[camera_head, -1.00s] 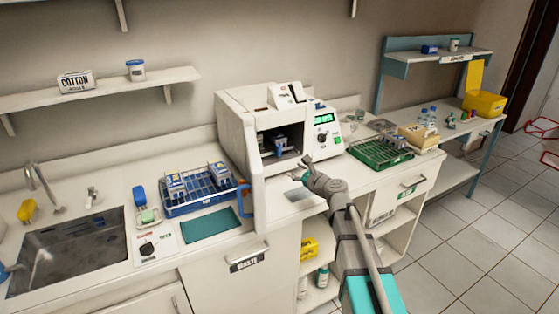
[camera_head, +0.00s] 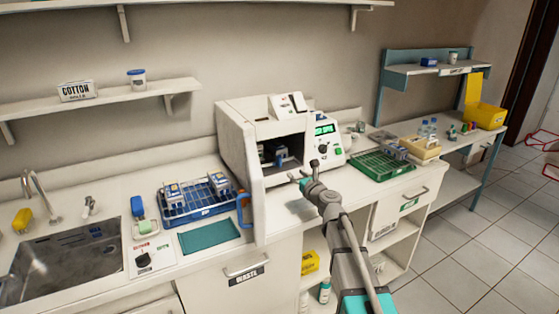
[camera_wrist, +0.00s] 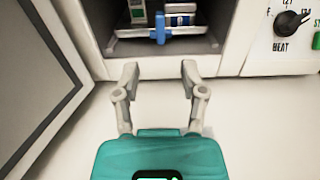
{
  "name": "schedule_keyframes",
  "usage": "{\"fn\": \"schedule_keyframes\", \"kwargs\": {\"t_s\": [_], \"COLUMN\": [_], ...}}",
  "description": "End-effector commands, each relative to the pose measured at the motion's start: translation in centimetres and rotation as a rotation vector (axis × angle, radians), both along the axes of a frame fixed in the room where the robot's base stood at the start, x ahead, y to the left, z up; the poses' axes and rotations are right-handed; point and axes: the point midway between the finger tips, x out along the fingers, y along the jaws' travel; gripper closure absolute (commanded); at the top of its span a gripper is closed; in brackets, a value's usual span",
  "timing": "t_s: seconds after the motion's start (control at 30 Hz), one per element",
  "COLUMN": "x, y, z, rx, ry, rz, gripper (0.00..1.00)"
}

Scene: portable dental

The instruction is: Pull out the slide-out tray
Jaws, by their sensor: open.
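The slide-out tray (camera_wrist: 162,48) is inside the open chamber of the white countertop machine (camera_head: 250,150). It is a light metal tray with an upright blue handle (camera_wrist: 160,28) at its front middle, and packs stand on it behind the handle. In the head view the chamber is dark and the tray is hard to make out. My gripper (camera_wrist: 163,78) is open and empty in front of the chamber mouth. Its two fingers are spread to either side of the blue handle's line, apart from it. In the head view my gripper (camera_head: 303,175) is low in front of the machine.
The machine's open door (camera_wrist: 35,85) stands to the left of my gripper. A control panel with a HEAT knob (camera_wrist: 288,24) is at the right. A blue rack (camera_head: 205,205) stands left of the machine and a green tray (camera_head: 380,166) right of it. The counter before the chamber is clear.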

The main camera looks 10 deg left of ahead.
Motion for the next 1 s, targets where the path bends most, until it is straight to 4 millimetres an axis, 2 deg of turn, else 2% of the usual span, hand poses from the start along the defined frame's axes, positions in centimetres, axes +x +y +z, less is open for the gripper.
{"fn": "schedule_keyframes", "kwargs": {"t_s": [0.7,1.0], "x": [8.6,10.5], "y": [5.6,6.9], "z": [0.0,0.0], "rx": [-0.001,-0.001], "ry": [-0.001,-0.001], "rz": [0.000,-0.002], "gripper": [0.46,0.46]}}
